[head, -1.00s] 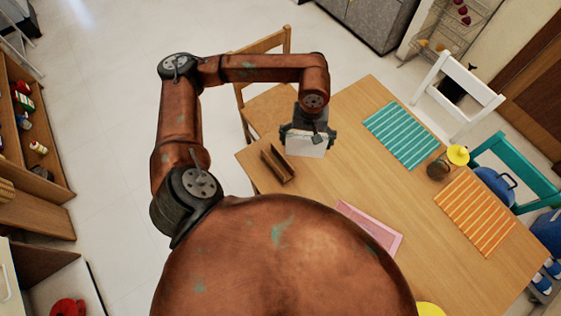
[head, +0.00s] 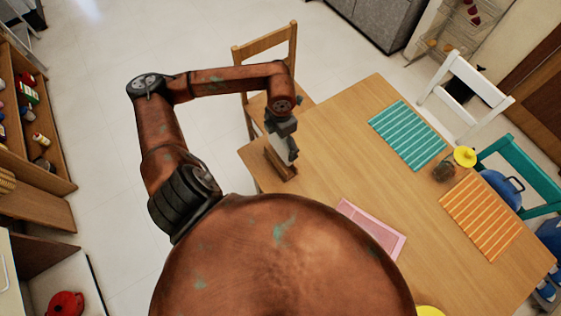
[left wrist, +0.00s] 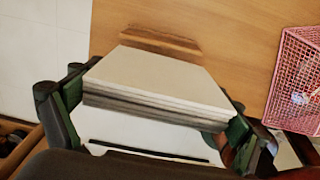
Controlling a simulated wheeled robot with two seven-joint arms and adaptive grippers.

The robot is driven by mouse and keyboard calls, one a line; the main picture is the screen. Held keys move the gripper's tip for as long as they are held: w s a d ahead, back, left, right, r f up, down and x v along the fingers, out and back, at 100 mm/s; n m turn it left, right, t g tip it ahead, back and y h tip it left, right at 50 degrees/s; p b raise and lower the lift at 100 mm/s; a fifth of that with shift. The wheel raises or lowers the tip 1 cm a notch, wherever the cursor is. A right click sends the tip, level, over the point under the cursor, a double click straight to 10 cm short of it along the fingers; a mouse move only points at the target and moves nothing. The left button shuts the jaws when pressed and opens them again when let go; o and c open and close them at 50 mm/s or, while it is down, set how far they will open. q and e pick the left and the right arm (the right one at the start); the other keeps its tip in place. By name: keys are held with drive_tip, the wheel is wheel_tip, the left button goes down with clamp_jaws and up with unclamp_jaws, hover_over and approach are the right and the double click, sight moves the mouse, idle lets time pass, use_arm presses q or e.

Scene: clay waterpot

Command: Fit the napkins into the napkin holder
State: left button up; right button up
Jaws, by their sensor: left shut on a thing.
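My left gripper (head: 282,127) is shut on a stack of white napkins (head: 284,150), seen nearly edge-on in the head view. The brown wooden napkin holder (head: 281,167) stands near the table's left corner, partly hidden behind the napkins and gripper. In the left wrist view the napkins (left wrist: 155,78) lie between the two fingers (left wrist: 155,105) of my left gripper, and the holder (left wrist: 160,40) shows just beyond their far edge. I cannot tell whether the napkins touch the holder. My right gripper is not in view.
The wooden table (head: 340,150) is clear just right of the holder. It bears a teal striped mat (head: 407,135), an orange striped mat (head: 480,217) and a pink item (head: 370,229). A wooden chair (head: 265,75) stands close behind the holder. A pink mesh item (left wrist: 298,80) shows at right.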

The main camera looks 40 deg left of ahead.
sight(280, 155)
use_arm(q)
drive_tip(key=shift+n, duration=0.3)
wheel_tip(280, 155, down, 6)
drive_tip(key=shift+r, duration=0.1)
wheel_tip(280, 155, down, 4)
drive_tip(key=shift+a+f, duration=0.1)
drive_tip(key=shift+f, duration=0.05)
drive_tip(key=shift+f, duration=0.2)
drive_tip(key=o, duration=0.9)
drive_tip(key=shift+c, duration=0.2)
drive_tip(key=shift+r, duration=0.1)
